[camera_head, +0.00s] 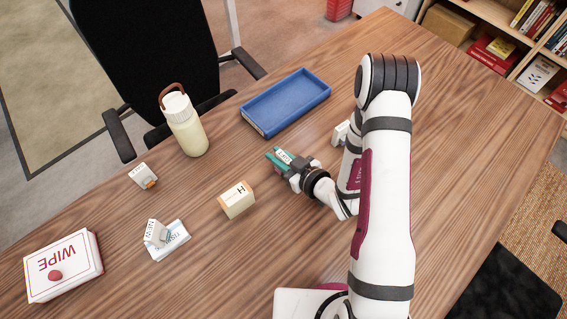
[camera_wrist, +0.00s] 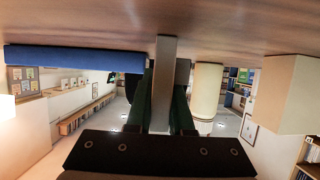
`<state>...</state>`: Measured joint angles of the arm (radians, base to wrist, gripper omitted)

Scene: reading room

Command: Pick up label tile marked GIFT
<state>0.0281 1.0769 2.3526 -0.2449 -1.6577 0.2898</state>
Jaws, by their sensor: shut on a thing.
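My gripper (camera_head: 279,157) is low over the middle of the wooden table, its teal fingers shut on a small white label tile (camera_head: 285,156) with dark marking. The lettering is too small to read, so I cannot tell if it says GIFT. In the wrist view the held tile (camera_wrist: 164,85) is a plain grey edge between the green fingers (camera_wrist: 163,105). Other white tiles are on the table: one with an orange patch (camera_head: 143,177) at left, one on a tissue pack (camera_head: 156,233), and one (camera_head: 340,132) partly hidden behind my arm.
A blue tray (camera_head: 262,120) lies behind my gripper. A cream bottle (camera_head: 187,132) stands at back left. A cream block marked H (camera_head: 238,201) is left of my gripper. A WIPE box (camera_head: 64,266) is at front left, near the tissue pack (camera_head: 171,244). The right of the table is clear.

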